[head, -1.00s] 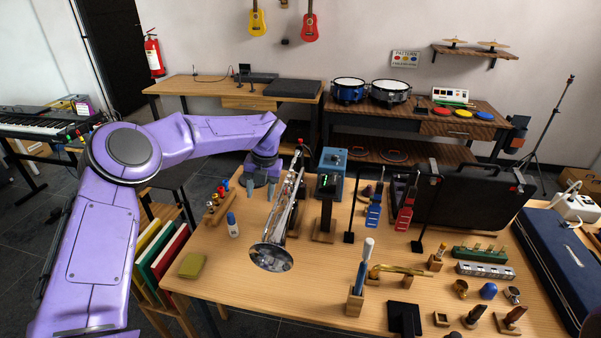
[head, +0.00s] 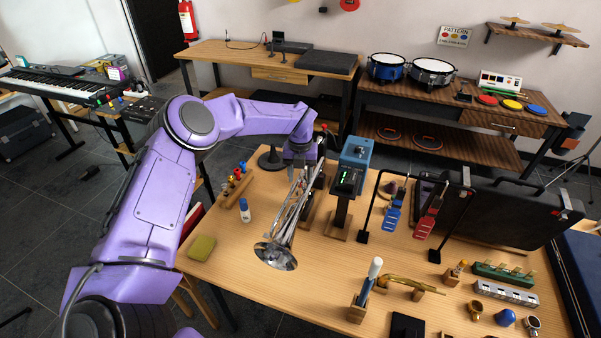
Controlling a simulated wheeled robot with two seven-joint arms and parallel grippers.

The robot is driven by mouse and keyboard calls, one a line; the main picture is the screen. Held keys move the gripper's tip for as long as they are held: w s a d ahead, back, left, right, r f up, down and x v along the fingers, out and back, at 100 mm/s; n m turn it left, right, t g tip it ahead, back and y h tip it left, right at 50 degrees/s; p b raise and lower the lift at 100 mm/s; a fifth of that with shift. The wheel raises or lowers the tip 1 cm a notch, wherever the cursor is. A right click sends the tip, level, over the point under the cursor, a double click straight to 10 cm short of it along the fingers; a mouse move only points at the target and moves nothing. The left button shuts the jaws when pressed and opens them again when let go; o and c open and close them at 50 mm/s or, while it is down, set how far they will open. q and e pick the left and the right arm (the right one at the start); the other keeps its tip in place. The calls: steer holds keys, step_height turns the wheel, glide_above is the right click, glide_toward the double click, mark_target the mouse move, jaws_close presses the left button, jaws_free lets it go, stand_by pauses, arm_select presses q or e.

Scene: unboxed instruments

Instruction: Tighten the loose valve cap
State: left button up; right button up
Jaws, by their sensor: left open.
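A silver trumpet (head: 287,222) stands on the wooden workbench (head: 225,262), leaning, with its bell toward the front edge and its valve section at the far end. My left gripper (head: 301,167) is open and sits over the far, upper end of the trumpet, by its valves. The gripper and its wrist hide much of the valves there. I cannot make out the loose valve cap or tell whether a finger touches it. My right gripper is out of view.
A blue meter box on a stand (head: 352,165) is close to the right of the trumpet. A white-and-blue bottle (head: 244,210), a yellow sponge (head: 202,247) and a rack of small bottles (head: 236,190) are on the left. The bench's front left is mostly clear.

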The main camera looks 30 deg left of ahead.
mark_target(303, 179)
arm_select(q)
steer(key=w+f, duration=0.1)
steer(key=f, duration=0.1)
steer(key=shift+w+f, duration=0.4)
steer(key=shift+s+r, duration=0.3)
steer(key=shift+s, duration=0.1)
steer(key=shift+c, duration=0.9)
steer(key=shift+s+r, duration=0.1)
steer(key=shift+s, duration=0.05)
steer(key=c, duration=0.6)
jaws_close()
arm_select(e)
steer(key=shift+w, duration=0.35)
